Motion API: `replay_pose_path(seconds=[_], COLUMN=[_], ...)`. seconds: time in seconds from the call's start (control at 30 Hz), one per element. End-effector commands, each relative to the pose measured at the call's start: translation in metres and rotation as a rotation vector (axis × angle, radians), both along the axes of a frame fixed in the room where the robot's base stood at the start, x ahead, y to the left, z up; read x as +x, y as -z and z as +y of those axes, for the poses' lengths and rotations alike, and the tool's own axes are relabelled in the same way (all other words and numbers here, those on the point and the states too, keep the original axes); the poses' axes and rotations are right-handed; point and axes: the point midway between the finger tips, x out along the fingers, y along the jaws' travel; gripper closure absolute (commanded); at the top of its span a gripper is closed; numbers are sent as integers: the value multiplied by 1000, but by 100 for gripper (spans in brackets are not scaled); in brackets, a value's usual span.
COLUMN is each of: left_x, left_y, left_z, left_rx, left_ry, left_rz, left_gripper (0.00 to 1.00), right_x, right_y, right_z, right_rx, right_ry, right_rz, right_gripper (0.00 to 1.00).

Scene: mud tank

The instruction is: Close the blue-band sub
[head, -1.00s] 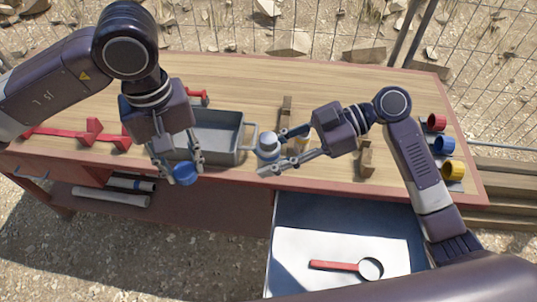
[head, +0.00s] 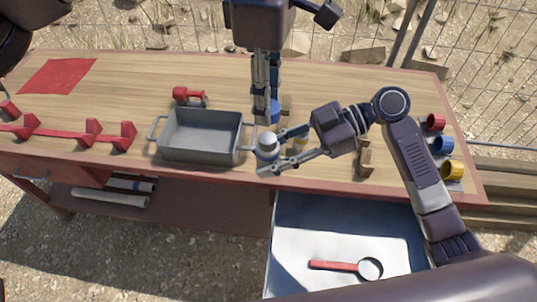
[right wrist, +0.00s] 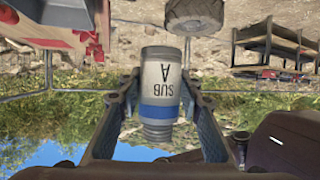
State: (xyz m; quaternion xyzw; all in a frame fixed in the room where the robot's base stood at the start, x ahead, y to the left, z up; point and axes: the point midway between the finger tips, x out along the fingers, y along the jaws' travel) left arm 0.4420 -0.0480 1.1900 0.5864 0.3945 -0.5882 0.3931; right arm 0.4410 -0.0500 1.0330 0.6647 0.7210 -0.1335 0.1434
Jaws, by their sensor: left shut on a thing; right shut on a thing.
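The blue-band sub is a grey cylinder with a blue band and "SUB A" lettering, seen upside down in the right wrist view (right wrist: 161,88). A narrower ribbed end adjoins the band. In the head view the sub (head: 268,148) is between the fingers of my right gripper (head: 277,150), which is shut on it near the tray's right handle. My left gripper (head: 266,112) points down, shut on a blue cap (head: 275,112), behind the sub in the picture and apart from it. The fingers partly hide the cap. The left gripper is not visible in the right wrist view.
A grey metal tray (head: 200,155) stands left of the sub. Red, blue (head: 442,145) and yellow cups line the right edge. An open drawer in front holds a magnifier (head: 370,268). Wooden blocks (head: 366,158) stand nearby.

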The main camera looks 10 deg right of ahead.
Motion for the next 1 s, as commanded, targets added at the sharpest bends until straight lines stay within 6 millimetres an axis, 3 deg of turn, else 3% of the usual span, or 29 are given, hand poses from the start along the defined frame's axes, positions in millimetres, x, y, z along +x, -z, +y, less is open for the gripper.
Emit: replay_pose_path(seconds=[0.27,0.63,1.0], left_x=[0,0,-1], left_y=[7,38,40], left_z=[0,0,-1], left_rx=[-1,-1,0], left_ry=[2,2,3], left_rz=[1,1,0], left_gripper=[79,79,79], right_x=[0,0,0], right_y=[-1,-1,-1], right_z=[0,0,0], right_rx=[2,2,2], right_ry=[0,0,0], right_rz=[-2,-2,-2], right_gripper=[100,100,100])
